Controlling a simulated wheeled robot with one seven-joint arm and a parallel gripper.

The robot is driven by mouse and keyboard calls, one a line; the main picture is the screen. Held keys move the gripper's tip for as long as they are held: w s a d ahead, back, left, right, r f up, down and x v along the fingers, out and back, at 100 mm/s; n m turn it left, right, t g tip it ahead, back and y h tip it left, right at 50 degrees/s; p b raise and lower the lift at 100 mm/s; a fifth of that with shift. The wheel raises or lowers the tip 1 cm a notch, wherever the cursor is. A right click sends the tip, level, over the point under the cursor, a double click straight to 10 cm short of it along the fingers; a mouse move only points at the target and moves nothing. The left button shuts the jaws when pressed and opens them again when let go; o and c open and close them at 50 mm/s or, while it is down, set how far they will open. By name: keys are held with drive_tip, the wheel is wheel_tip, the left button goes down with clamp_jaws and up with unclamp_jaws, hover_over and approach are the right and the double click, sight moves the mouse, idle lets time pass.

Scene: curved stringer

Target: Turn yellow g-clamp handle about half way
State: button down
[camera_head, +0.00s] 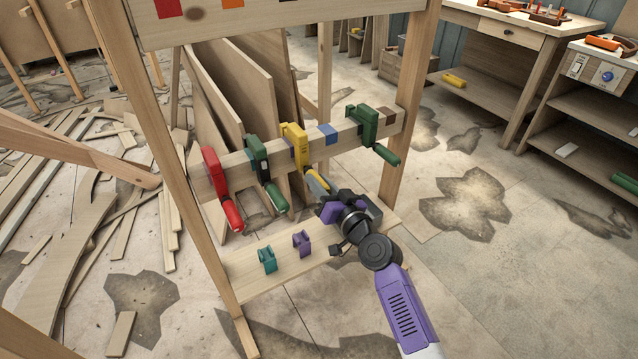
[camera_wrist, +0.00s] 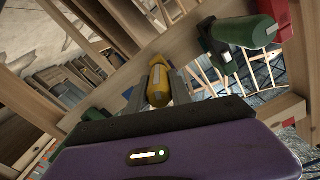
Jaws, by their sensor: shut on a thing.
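The yellow g-clamp (camera_head: 295,143) hangs on the wooden crossbar, between a green clamp on its left and a blue patch on its right. Its handle points down toward my gripper (camera_head: 325,188). In the wrist view the yellow handle (camera_wrist: 158,87) lies between the two grey fingers of my gripper (camera_wrist: 158,95), which are shut on it. The far end of the handle is hidden by the purple gripper body.
A red clamp (camera_head: 219,185) and a green clamp (camera_head: 262,172) hang to the left; another green clamp (camera_head: 371,130) hangs to the right. Teal (camera_head: 267,259) and purple (camera_head: 302,242) pieces stand on the lower shelf (camera_head: 255,283). Wooden posts flank the crossbar.

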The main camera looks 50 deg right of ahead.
drive_tip(key=m, duration=0.6)
drive_tip(key=m+p, duration=0.1)
drive_tip(key=m, duration=0.5)
drive_tip(key=shift+d+f+m+p, duration=0.1)
drive_tip(key=shift+d+m+p, duration=0.05)
drive_tip(key=shift+m+p, duration=0.2)
drive_tip(key=shift+m, duration=0.25)
drive_tip(key=c, duration=1.1)
unclamp_jaws()
drive_tip(key=shift+c, duration=0.2)
drive_tip(key=v, duration=0.8)
